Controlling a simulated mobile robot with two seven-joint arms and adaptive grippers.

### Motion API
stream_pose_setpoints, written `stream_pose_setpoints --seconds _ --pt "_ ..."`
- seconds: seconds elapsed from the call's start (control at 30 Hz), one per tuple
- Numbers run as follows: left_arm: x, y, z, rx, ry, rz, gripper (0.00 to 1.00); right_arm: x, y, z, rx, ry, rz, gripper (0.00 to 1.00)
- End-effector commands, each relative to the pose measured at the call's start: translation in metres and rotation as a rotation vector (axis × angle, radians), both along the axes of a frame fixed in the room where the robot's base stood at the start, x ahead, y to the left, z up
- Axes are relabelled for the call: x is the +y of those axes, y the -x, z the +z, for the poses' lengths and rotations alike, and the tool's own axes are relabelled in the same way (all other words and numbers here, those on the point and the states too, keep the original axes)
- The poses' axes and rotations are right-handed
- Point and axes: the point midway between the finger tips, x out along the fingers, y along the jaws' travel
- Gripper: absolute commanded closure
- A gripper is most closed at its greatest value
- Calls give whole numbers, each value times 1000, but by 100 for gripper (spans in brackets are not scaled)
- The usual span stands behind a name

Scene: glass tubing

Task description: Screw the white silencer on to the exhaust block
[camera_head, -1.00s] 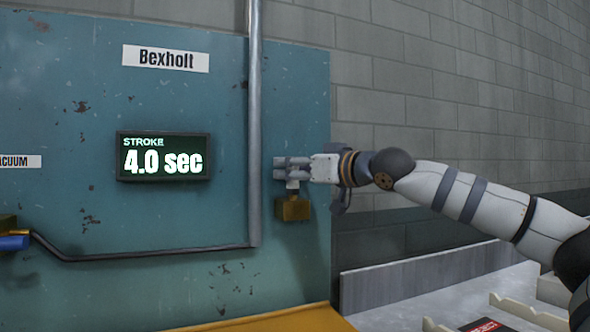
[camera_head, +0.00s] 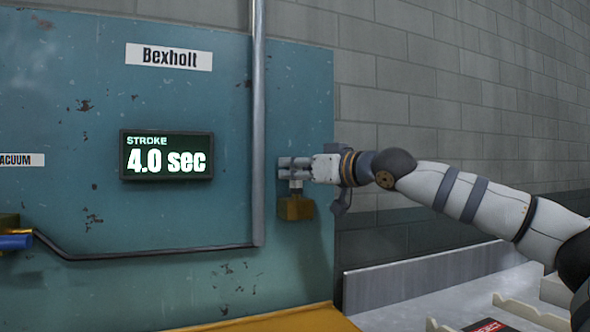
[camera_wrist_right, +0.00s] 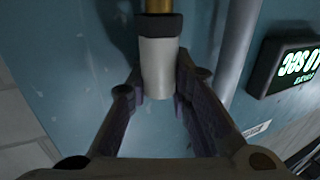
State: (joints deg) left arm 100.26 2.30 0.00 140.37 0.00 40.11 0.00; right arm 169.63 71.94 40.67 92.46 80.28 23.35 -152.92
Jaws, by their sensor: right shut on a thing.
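The brass-coloured exhaust block (camera_head: 295,208) sits on the teal panel near its right edge. It also shows at the top edge of the right wrist view (camera_wrist_right: 160,5). The white silencer (camera_wrist_right: 158,68) stands in line with the block, its dark collar against the brass. I cannot tell how deep any thread is engaged. My right gripper (camera_head: 287,169) is just above the block, shut on the silencer, with one finger on each side of it. In the head view the fingers hide most of the silencer. My left gripper is not in view.
A grey vertical pipe (camera_head: 258,120) runs close to the left of my right gripper. A stroke display (camera_head: 167,155) reads 4.0 sec. A yellow ledge (camera_head: 290,320) lies below. The panel between pipe and display is clear.

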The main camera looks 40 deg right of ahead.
Motion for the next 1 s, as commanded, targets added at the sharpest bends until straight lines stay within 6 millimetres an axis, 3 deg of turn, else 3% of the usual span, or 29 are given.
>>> stream_pose_setpoints --seconds 0.17,0.43,0.7,0.73,0.8,1.0 --pt "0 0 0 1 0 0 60 2 -1 -3 8 8 -137 100" --pt "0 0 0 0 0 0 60 2 -1 -1 -2 10 -525 100" --pt "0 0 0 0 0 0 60 -1 0 -1 -4 0 -573 100" --pt "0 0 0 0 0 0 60 -1 0 -1 -3 0 -573 76" --pt "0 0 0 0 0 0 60 -1 0 -1 -3 -1 -573 60" --pt "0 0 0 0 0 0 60 -1 0 0 -4 -1 -572 59"
